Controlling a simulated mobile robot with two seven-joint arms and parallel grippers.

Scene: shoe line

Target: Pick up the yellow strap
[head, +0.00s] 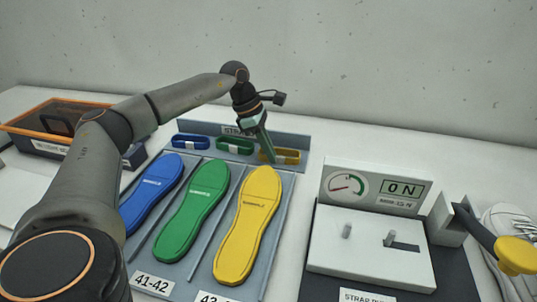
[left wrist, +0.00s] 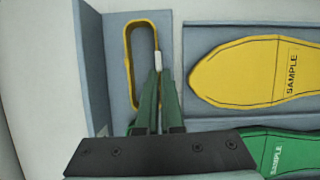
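The yellow strap (head: 288,156) is a narrow loop with a white tag. It lies in the right-hand section of the strap tray (head: 292,140), behind the yellow sole. In the left wrist view the yellow strap (left wrist: 128,68) shows as a long loop. My left gripper (head: 270,155) reaches down to it from above. In the left wrist view the green fingers of my left gripper (left wrist: 160,78) are close together, with the tagged side of the loop between their tips, shut on it. The strap still lies at tray level. My right gripper is not identifiable in these views.
Blue (head: 191,142) and green (head: 234,146) straps lie to the left in the same tray. Blue, green and yellow (head: 247,225) sample soles lie in front. A press station with a gauge (head: 347,184) stands to the right. An orange-rimmed bin (head: 20,128) is at far left.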

